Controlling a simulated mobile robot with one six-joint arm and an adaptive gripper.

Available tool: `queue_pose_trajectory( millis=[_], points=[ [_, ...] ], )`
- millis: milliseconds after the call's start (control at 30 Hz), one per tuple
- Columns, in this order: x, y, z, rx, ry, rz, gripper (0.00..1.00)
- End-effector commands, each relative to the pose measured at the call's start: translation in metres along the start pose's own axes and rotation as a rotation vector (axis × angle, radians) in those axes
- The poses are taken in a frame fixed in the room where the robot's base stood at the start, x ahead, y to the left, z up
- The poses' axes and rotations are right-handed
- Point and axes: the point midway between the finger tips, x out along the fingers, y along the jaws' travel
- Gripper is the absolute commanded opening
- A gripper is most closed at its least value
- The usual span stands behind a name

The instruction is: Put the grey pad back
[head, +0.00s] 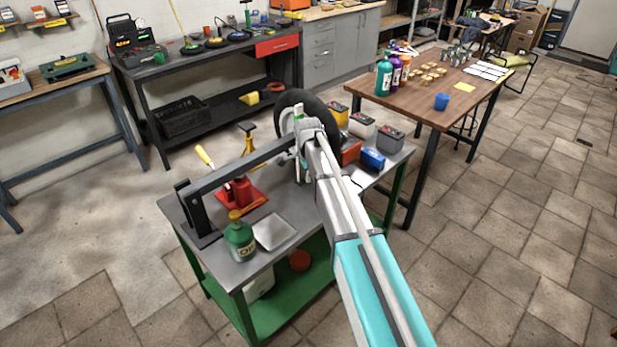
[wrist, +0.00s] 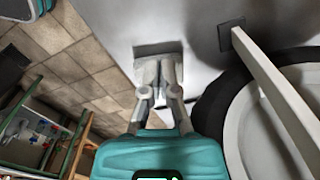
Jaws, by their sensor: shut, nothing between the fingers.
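My gripper (wrist: 160,72) is shut and empty in the wrist view, its fingertips close over a light grey surface. A darker grey rectangular patch (wrist: 150,49) lies just beyond the tips; I cannot tell whether it is the pad or a shadow. A small dark grey square (wrist: 230,36) is right of the fingers, at the end of a pale bar (wrist: 275,95). In the head view my arm reaches over the grey bench, and the gripper is near the black tyre (head: 318,108). A flat light grey plate (head: 275,232) lies on the bench front.
The bench (head: 222,268) also bears a green bottle (head: 240,238), a red jack (head: 240,190), a dark bar frame (head: 200,222) and battery-like boxes (head: 388,140). A wooden table (head: 432,110) stands behind right. The tiled floor at right is open.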

Motion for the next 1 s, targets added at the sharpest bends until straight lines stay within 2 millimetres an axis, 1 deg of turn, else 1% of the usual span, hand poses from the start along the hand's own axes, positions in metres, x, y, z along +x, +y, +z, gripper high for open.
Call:
queue_pose_trajectory(
  millis=[33, 133, 567, 667, 900, 1000],
  points=[
    [-0.004, 0.0, 0.0, 0.0, 0.0, 0.0, 0.0],
    [-0.006, 0.0, 0.0, 0.0, 0.0, 0.0, 0.0],
    [-0.006, 0.001, -0.001, 0.0, 0.0, 0.0, 0.0],
    [-0.006, 0.004, -0.001, -0.022, 0.0, 0.0, 0.0],
    [-0.006, 0.02, 0.001, -0.148, 0.0, -0.001, 0.0],
    [-0.006, 0.021, 0.001, -0.171, 0.0, -0.001, 0.0]
  ],
)
